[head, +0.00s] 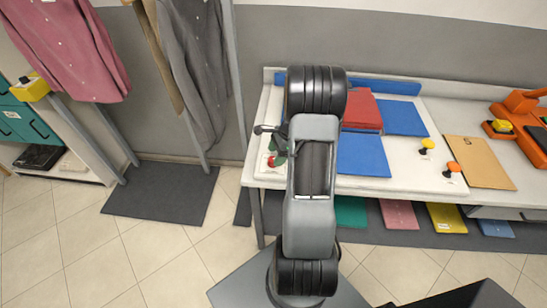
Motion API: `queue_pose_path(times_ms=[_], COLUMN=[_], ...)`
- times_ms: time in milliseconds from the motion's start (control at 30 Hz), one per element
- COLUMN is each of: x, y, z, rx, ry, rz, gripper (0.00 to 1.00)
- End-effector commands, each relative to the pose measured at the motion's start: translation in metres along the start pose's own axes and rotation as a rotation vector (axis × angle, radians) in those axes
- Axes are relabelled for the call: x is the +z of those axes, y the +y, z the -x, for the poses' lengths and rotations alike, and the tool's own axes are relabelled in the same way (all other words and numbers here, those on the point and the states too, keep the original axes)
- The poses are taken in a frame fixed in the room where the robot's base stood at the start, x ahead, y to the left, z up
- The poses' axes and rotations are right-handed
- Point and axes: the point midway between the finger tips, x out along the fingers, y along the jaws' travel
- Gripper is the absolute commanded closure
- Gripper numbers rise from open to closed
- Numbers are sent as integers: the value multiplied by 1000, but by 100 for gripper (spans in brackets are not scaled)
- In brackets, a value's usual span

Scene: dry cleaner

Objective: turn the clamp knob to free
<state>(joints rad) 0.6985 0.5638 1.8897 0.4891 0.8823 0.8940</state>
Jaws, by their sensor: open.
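A small dark green fitting (279,146) with a black bar-like handle (264,129) stands on the left end of the white table, and looks like the clamp with its knob. My arm covers its right side, so its shape and the knob's setting are unclear. A small red spot (271,160) shows just below it on a pale plate. My gripper is not in view; my own arm rises through the middle of the picture and hides what lies behind it.
The white table (405,175) carries blue and red folders (362,110), yellow and orange knobs (427,146), a tan board (478,162) and an orange device (520,105). Clothes (195,70) hang at left above a dark mat (160,193). Tiled floor (110,250) is clear at lower left.

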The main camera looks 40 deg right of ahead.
Motion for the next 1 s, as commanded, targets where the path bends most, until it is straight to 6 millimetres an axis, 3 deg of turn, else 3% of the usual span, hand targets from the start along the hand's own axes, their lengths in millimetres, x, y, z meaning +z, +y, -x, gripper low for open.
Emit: queue_pose_path(times_ms=[233, 633, 1000], x=[0, 0, 0], y=[0, 0, 0], z=[-21, -25, -25], rx=[1, 0, 0], ry=[-1, 0, 0], rz=[1, 1, 1], gripper=[34, 35, 70])
